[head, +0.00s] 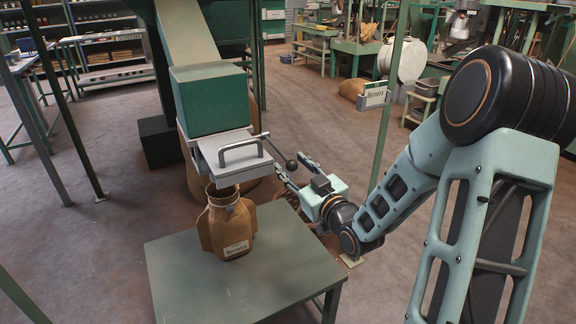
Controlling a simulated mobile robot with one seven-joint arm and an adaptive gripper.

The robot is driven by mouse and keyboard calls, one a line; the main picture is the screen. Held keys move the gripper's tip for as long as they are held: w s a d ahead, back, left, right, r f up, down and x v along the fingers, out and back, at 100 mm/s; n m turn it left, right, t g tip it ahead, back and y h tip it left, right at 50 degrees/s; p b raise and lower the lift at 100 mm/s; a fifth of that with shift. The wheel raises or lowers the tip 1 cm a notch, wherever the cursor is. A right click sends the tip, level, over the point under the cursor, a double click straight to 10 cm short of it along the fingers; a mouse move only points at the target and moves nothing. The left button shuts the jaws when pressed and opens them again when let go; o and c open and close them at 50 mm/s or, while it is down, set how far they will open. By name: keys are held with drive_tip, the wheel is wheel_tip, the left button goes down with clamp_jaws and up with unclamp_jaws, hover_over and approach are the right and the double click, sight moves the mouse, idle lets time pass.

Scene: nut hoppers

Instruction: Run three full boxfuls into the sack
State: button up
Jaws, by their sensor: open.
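The green measuring box (210,100) hangs under a sloping chute (188,32). Below the box is a grey metal slide (232,160) with a bar handle (241,148). A lever with a dark ball knob (291,165) sticks out to the right. A brown labelled sack (229,226) stands upright on the green table (190,268), its open mouth below the slide's spout. What is inside the sack cannot be made out. My gripper (294,172) is open, its fingers around or close beside the ball knob; contact cannot be told.
Larger brown sacks (193,175) stand behind the box, partly hidden. Shelves (105,48) and benches line the back. The table is clear around the sack, with open floor beyond.

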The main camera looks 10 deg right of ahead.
sight(278, 150)
drive_tip(key=shift+x, duration=1.45)
drive_tip(key=shift+c, duration=0.5)
clamp_jaws()
